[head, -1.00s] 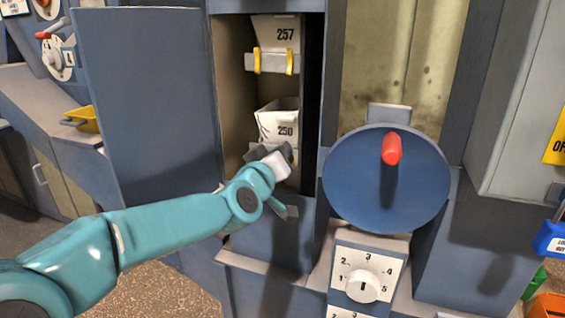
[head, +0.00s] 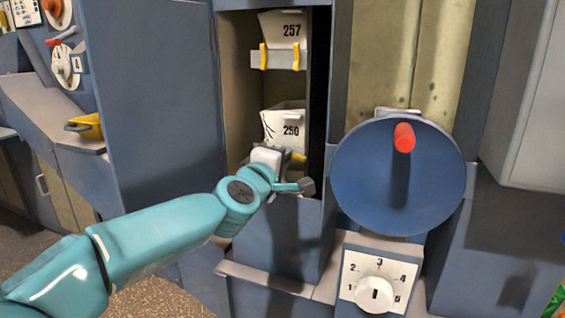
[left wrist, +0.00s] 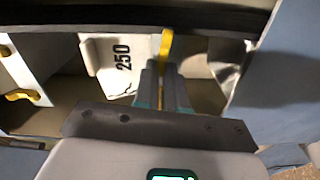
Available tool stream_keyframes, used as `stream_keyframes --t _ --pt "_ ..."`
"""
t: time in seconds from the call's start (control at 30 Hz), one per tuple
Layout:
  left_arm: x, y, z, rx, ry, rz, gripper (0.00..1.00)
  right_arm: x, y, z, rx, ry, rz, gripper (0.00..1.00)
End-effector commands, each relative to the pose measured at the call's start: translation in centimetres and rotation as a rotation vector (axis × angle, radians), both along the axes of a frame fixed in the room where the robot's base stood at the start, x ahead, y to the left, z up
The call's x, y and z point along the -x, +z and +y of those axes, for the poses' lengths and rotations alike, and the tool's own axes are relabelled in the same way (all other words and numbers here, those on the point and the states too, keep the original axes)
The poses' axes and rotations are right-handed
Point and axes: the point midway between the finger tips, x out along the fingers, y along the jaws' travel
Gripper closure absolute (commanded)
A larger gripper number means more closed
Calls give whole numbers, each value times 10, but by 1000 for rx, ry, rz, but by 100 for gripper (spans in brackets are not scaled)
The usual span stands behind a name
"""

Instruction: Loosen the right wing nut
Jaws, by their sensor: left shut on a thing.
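The white bucket marked 250 (head: 284,124) sits in the open shaft, and it also shows in the left wrist view (left wrist: 105,62). Its right wing nut (head: 299,157) is yellow and lies close to level, unlike the upright ones above. In the left wrist view this wing nut (left wrist: 167,42) sticks out past my fingertips. My left gripper (head: 291,161) is shut on it; the fingers (left wrist: 163,75) hide its inner part. The left wing nut of this bucket is hidden behind my gripper. My right gripper is not in view.
Above, the bucket marked 257 (head: 281,27) has two upright yellow wing nuts (head: 264,56). An open blue door (head: 158,100) stands left of the shaft. A blue wheel with a red handle (head: 403,138) and a numbered dial (head: 375,293) are to the right.

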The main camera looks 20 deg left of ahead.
Motion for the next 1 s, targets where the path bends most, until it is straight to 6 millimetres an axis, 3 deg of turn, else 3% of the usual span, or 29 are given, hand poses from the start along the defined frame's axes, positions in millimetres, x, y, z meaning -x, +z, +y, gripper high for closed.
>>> stream_keyframes --t 0.3,0.77,0.87,1.0 --pt "0 -2 0 94 -1 3 100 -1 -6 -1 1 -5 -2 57" --pt "0 -2 0 106 -1 3 100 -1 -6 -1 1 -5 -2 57" --pt "0 -2 0 106 -1 3 67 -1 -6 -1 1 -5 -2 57" --pt "0 -2 0 106 0 3 64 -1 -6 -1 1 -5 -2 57"
